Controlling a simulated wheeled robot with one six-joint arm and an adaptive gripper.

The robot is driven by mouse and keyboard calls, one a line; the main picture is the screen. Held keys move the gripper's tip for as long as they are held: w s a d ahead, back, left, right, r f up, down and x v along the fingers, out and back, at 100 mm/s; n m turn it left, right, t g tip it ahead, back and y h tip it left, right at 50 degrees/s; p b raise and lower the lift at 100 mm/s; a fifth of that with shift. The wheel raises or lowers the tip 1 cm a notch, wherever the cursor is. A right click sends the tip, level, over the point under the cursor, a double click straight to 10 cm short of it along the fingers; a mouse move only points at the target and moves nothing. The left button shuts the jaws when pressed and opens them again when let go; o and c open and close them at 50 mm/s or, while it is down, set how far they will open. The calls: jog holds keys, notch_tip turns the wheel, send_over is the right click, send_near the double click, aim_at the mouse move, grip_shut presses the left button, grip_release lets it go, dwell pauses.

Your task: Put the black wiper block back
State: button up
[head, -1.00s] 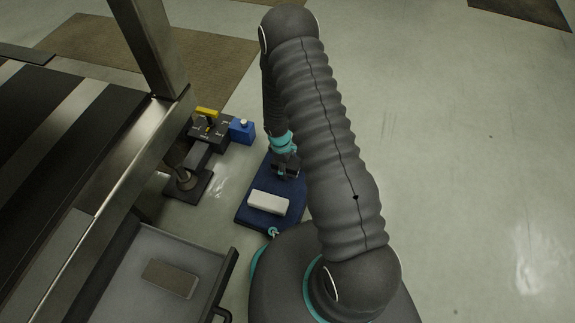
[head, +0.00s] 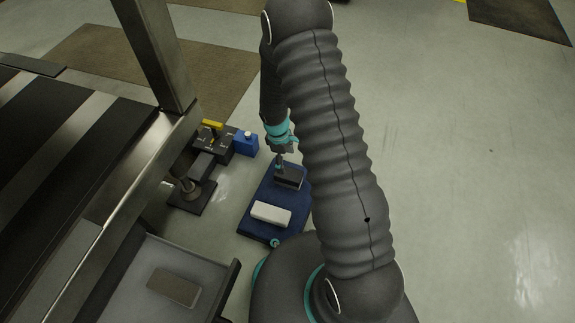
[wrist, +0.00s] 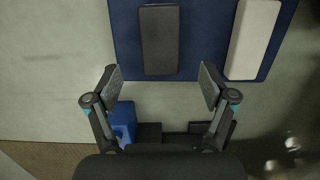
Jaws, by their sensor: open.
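The black wiper block (head: 288,178) lies flat on the dark blue pad (head: 250,223), beside a white block (head: 271,214). In the wrist view the black block (wrist: 160,40) stands lengthwise just ahead of the jaws, with the white block (wrist: 252,38) to its right. My gripper (wrist: 160,78) is open and empty, its fingers spread wider than the black block. In the head view my gripper (head: 281,160) is at the block's far end, apart from the white block; its fingers are partly hidden there.
A turret-like fixture with a yellow bar (head: 212,126) and a blue cube (head: 246,143) stands just beyond the pad. A grey tray (head: 222,292) with a brownish block (head: 174,287) is at lower left, beside a metal frame (head: 130,190). Open floor lies to the right.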

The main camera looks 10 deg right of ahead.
jog(key=s+d+r+m+t, duration=0.1)
jog(key=s+r+m+t, duration=0.15)
jog(key=r, duration=1.15)
jog(key=s+r+m+t, duration=0.1)
jog(key=s+r+m, duration=0.2)
jog(key=r, duration=1.2)
jog(key=s+r+m+t, duration=0.1)
jog(key=s+r+m, duration=0.1)
jog(key=s+r, duration=0.4)
jog(key=s+r+m+t+y, duration=0.1)
jog(key=s+r+m+t, duration=0.1)
jog(key=s+r, duration=0.5)
jog(key=s+m, duration=0.1)
jog(key=s, duration=0.4)
jog(key=shift+s+r+m+y, duration=0.3)
jog(key=shift+s+m, duration=0.05)
